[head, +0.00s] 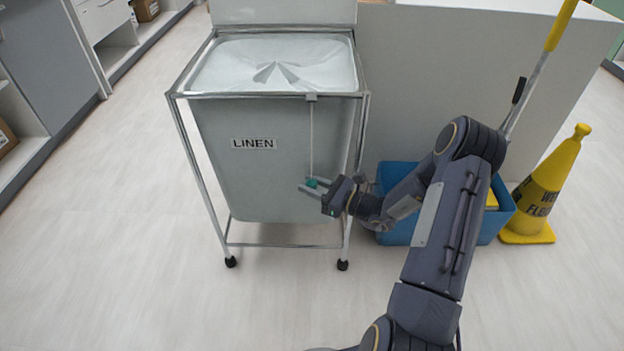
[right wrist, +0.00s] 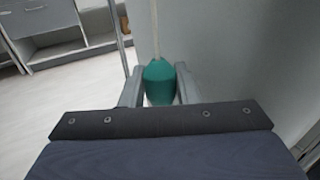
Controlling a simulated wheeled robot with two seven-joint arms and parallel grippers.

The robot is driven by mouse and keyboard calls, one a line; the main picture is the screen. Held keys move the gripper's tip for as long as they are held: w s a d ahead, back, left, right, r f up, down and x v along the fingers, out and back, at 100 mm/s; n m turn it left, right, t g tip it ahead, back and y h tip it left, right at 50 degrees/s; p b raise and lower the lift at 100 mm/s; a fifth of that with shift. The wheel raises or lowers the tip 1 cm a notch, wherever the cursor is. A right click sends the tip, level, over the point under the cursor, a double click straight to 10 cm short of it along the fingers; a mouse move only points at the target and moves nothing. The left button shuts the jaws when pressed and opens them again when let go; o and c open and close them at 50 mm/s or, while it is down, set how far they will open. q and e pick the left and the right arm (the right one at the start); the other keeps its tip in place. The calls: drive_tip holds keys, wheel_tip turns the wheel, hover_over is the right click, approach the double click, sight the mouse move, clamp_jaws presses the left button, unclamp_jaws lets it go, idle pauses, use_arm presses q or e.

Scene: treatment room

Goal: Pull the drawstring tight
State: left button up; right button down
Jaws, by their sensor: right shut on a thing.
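A grey linen bag (head: 270,180) marked LINEN hangs in a wheeled metal frame in the head view. Its top is gathered to a puckered centre. The pale drawstring (head: 311,140) hangs straight down from a small clip (head: 311,97) at the front rim. A green toggle (head: 312,183) is at its lower end. My right gripper (head: 308,187) is shut on the green toggle, in front of the bag's lower right part. In the right wrist view the toggle (right wrist: 159,82) sits between both fingers, with the cord (right wrist: 154,28) running up from it. My left gripper does not show.
A mop handle (head: 545,65) leans there. A white partition (head: 440,80) is behind. The floor at left and front is clear.

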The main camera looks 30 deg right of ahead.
drive_tip(key=shift+f, duration=0.65)
drive_tip(key=shift+s+f, duration=0.1)
drive_tip(key=c, duration=1.4)
unclamp_jaws()
drive_tip(key=shift+s+d, duration=0.1)
drive_tip(key=shift+d, duration=0.05)
drive_tip(key=p+v, duration=0.2)
drive_tip(key=v, duration=0.5)
drive_tip(key=shift+s+d, duration=0.1)
drive_tip(key=shift+s, duration=0.1)
